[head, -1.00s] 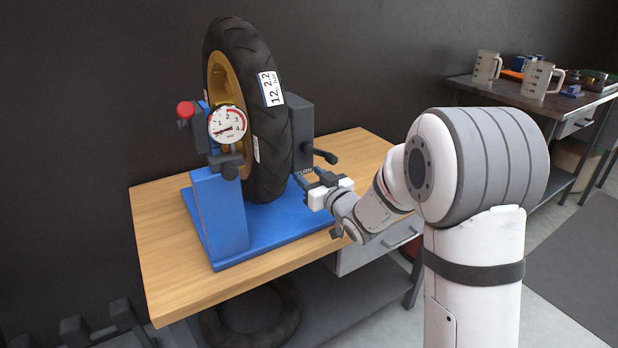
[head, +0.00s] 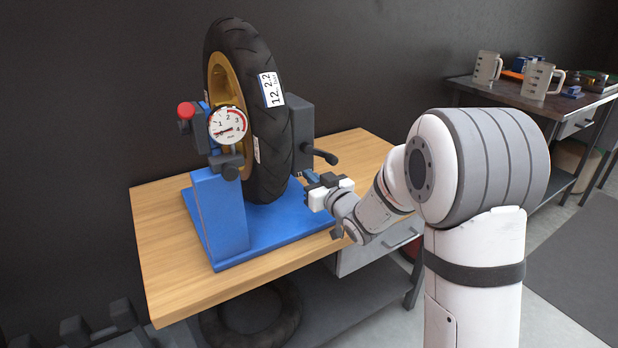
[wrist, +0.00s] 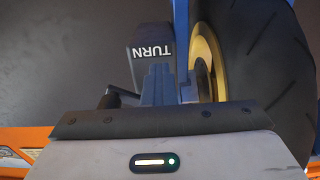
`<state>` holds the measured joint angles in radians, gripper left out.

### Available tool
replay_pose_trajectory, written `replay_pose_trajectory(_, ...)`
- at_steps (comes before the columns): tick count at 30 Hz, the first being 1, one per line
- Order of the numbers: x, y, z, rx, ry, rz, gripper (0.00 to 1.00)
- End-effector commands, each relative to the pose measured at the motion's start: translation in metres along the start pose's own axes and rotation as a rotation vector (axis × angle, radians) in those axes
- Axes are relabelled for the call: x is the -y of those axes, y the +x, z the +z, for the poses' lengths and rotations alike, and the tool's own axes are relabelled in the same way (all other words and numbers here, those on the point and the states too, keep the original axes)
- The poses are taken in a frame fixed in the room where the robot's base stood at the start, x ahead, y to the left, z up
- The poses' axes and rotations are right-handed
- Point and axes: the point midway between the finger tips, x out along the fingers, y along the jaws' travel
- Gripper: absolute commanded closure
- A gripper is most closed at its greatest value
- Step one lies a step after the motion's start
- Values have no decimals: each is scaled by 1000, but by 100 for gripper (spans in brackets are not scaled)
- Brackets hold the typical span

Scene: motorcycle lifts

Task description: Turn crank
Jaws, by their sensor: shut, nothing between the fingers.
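The black crank (head: 320,154) sticks out to the right from the dark grey box on the right side of the blue wheel stand. A dark rod, perhaps the crank handle (wrist: 118,97), shows in the wrist view, partly hidden behind my gripper's body. Beside it is the dark block (wrist: 151,48) lettered TURN. My gripper (head: 308,176) is just below the crank, its blue fingers together and empty. In the wrist view, my fingers (wrist: 160,76) point toward the TURN block. I cannot tell whether they touch anything.
The tyre (head: 272,130) on its gold rim stands upright in the blue stand (head: 222,215), beside a round dial gauge (head: 227,125) and a red knob (head: 186,110). The wooden bench top (head: 165,270) is clear at the front left. Another tyre (head: 255,320) lies below.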

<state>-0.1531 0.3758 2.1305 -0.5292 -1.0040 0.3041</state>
Motion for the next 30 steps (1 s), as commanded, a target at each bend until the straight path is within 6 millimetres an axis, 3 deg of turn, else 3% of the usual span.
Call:
replay_pose_trajectory(24,0,0,0,0,0,1,100)
replay_pose_trajectory(30,0,0,0,0,0,0,83)
